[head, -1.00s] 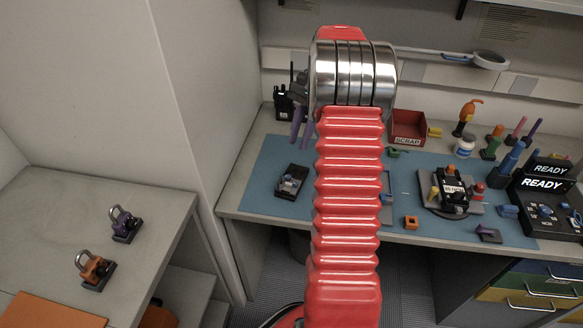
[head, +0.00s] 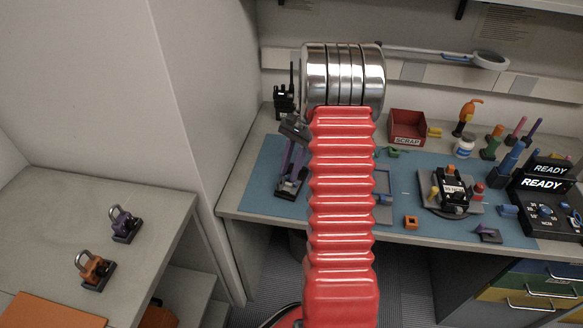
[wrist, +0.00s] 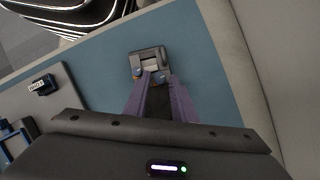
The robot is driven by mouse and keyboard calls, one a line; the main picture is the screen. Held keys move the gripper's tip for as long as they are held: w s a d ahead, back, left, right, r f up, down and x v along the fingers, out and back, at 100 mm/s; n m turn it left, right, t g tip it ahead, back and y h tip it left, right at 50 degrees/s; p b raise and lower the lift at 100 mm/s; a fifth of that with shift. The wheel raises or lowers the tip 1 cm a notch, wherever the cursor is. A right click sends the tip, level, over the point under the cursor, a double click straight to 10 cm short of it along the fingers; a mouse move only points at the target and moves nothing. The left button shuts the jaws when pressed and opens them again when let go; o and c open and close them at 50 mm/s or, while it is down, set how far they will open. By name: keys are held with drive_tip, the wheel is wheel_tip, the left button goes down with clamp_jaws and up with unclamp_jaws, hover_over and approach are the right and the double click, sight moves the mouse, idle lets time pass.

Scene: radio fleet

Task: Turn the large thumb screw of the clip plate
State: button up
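A small dark grey fixture on the blue mat, which looks like the clip plate (wrist: 149,58), shows beyond my fingertips in the wrist view. In the head view it (head: 287,193) is at the mat's left end, mostly covered by my gripper. My gripper (wrist: 161,78) has two purple fingers with a dark gap between them. It appears open, pointing down at the fixture's near side. In the head view my gripper (head: 290,180) comes down over the fixture. I cannot tell whether the tips touch it, and I cannot make out the large thumb screw.
A grey tray (head: 383,202) lies right of my arm on the blue mat (head: 262,190). A turntable with a black radio (head: 453,190), a red scrap bin (head: 408,126) and a black READY box (head: 545,205) stand further right. A handheld radio (head: 284,100) stands behind my gripper.

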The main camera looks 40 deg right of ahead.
clamp_jaws()
drive_tip(key=shift+d, duration=0.15)
idle(0.4)
drive_tip(key=shift+m, duration=0.5)
drive_tip(key=shift+s+a+m+t, duration=0.15)
drive_tip(key=shift+m+t, duration=0.3)
drive_tip(key=shift+m, duration=0.45)
drive_tip(key=shift+s+a+m+t, duration=0.1)
drive_tip(key=shift+m+t, duration=0.35)
drive_tip(key=shift+m, duration=0.45)
